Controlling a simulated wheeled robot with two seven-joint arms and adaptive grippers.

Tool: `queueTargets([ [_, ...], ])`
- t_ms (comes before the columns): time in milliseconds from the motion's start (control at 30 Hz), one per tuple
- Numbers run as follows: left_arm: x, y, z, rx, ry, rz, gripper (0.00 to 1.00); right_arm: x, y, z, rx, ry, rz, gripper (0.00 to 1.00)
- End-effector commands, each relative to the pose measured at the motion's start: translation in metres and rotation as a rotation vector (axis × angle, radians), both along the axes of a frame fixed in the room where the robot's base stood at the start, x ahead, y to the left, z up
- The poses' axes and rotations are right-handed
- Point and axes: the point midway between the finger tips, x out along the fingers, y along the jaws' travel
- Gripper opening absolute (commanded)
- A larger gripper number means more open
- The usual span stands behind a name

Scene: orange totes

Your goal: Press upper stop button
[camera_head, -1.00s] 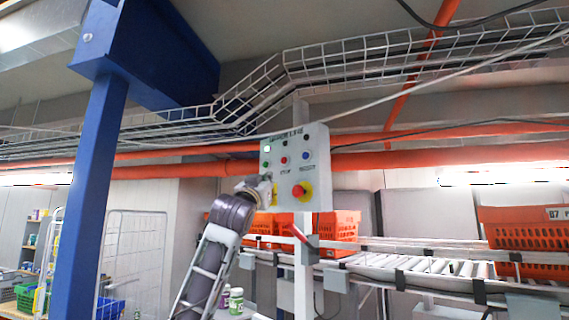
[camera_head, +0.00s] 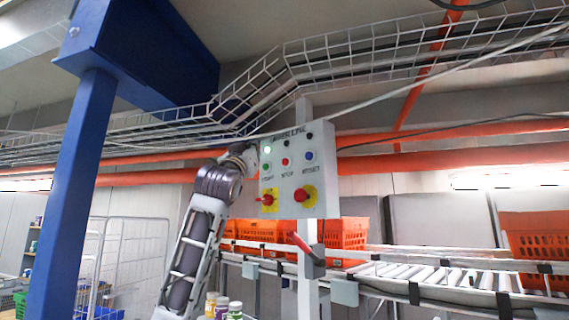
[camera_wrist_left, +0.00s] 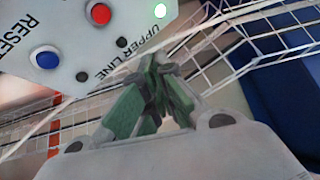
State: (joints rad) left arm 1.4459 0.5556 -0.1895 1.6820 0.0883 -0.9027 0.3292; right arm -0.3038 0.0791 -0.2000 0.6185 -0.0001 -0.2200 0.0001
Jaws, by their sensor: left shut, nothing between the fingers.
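A light grey control panel (camera_head: 283,180), labelled upper line, hangs on a white post. Its small red stop button (camera_head: 285,161) sits in the middle row, between a green start button (camera_head: 267,166) and a blue reset button (camera_head: 309,155). The stop button (camera_wrist_left: 98,13) also shows at the top of the left wrist view. My left gripper (camera_head: 246,156) is at the panel's upper left edge, left of the stop button and apart from it. Its green-padded fingers (camera_wrist_left: 160,72) are shut and empty in the wrist view. My right gripper is not in view.
Two red mushroom buttons on yellow plates, one left (camera_head: 268,199) and one right (camera_head: 305,194), sit low on the panel. A wire cable tray (camera_head: 360,60) runs above. A blue post (camera_head: 65,190) stands left. Orange totes (camera_head: 343,233) and a roller conveyor (camera_head: 430,275) lie behind.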

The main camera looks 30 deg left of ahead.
Motion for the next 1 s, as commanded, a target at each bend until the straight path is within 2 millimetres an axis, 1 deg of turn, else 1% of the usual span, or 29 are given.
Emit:
queueTargets([
  [167,0.002,0.000,0.000,0.000,0.001,0.000,0.00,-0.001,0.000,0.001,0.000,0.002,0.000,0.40],
  [367,0.010,-0.003,0.000,0.000,0.003,0.001,0.00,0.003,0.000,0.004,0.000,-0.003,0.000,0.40],
  [567,0.024,-0.007,0.000,0.000,0.003,-0.001,0.00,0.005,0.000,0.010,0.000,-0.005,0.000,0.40],
  [1000,0.062,-0.018,0.000,-0.002,0.003,-0.001,0.00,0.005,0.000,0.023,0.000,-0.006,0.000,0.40],
])
